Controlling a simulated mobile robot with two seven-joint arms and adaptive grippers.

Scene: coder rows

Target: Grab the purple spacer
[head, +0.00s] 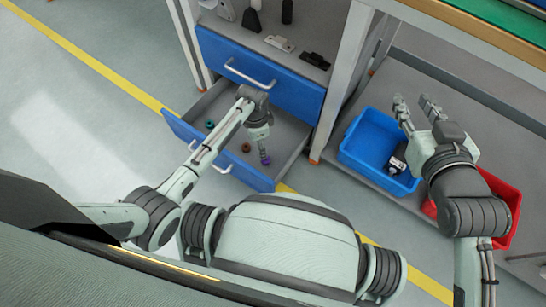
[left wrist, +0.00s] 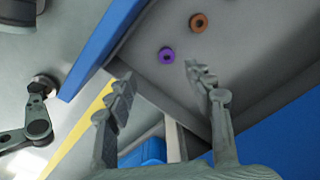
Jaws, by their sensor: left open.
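The purple spacer (head: 265,161) is a small ring in the open drawer, close to the drawer's front panel. In the left wrist view the purple spacer (left wrist: 167,55) lies on the drawer floor, beyond my fingertips and between their lines. My left gripper (head: 263,150) reaches down into the drawer over it. In the left wrist view the left gripper (left wrist: 164,78) is open, with nothing between its fingers. My right gripper (head: 416,107) is open and empty above the blue bin, well away from the drawer.
The open drawer (head: 290,133) also holds a brown spacer (head: 246,148) and a teal spacer (head: 209,124). A brown one (left wrist: 198,22) lies near the purple one. A closed blue drawer (head: 290,92) is above. A blue bin (head: 350,158) and a red bin (head: 511,200) stand right.

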